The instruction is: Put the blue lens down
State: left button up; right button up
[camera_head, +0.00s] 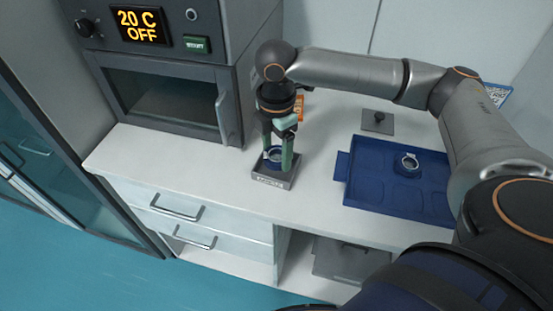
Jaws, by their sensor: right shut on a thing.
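The blue lens (273,155), a small ring-shaped piece, is between the green fingers of my right gripper (281,160). My right gripper points down and is shut on it. The lens is at the top of a small grey block-like stand (272,180) with lettering on its front, on the white counter. I cannot tell whether the lens touches the stand. My left gripper does not show.
A blue tray (355,193) with another ring-shaped lens (409,162) in it is at the right. A grey plate with a knob (378,121) lies behind the tray. An oven (165,95) reading "20 C OFF" stands at the left. The counter's left front is clear.

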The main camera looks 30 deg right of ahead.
aim_at(276, 153)
jog(key=shift+w+d+f, duration=0.1)
jog(key=shift+w+f, duration=0.1)
jog(key=shift+f, duration=1.6)
jog(key=o, duration=1.1)
jog(key=shift+f, duration=0.15)
jog(key=shift+r, duration=0.2)
notch_tip(276, 153, up, 12)
jog(key=shift+p, duration=0.6)
